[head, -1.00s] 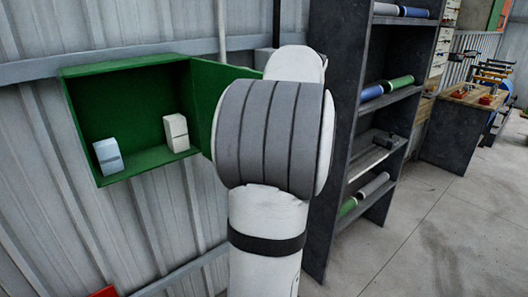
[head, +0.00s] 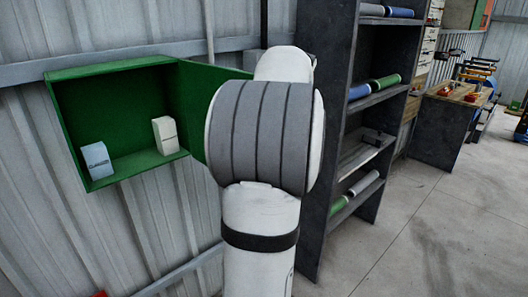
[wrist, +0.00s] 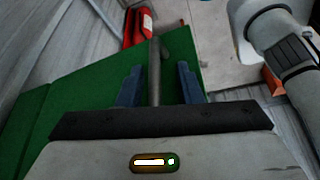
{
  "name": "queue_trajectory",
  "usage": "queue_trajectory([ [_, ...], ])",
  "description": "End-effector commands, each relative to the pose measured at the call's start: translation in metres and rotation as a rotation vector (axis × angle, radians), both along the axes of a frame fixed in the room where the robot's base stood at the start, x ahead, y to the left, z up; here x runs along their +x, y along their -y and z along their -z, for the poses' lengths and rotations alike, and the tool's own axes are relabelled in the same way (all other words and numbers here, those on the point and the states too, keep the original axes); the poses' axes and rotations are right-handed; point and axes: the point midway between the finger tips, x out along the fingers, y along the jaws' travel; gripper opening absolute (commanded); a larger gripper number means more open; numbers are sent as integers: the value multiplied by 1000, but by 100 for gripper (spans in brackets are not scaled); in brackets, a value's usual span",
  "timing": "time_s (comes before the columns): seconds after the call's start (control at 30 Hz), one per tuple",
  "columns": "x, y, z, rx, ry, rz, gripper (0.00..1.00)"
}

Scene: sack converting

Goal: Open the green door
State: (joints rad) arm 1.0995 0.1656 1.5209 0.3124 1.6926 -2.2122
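The green door (head: 205,85) hangs on the right side of an open green wall cabinet (head: 120,68). It stands swung out, so the inside shows. My arm hides its free part in the head view. In the wrist view the green door (wrist: 75,110) lies beneath my gripper (wrist: 160,80). A grey rod-like handle (wrist: 155,72) runs between the two blue fingers, with a gap showing on each side. The fingers are apart and not closed on it. My gripper is hidden behind my arm in the head view.
Two small boxes, one pale blue-grey (head: 97,160) and one white (head: 165,136), stand inside the cabinet. A dark shelf rack (head: 328,130) with rolls stands close to the right of my arm. A red object (wrist: 138,25) shows beyond the door. Floor at the right is clear.

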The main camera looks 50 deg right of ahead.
Motion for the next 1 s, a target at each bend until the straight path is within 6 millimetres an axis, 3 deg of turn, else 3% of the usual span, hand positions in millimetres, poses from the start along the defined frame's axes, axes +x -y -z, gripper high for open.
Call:
queue_trajectory([
  [0.5, -11, 24, -63, -1, 0, 2, 32],
  [1.0, -12, 26, -71, 0, -1, 0, 32],
])
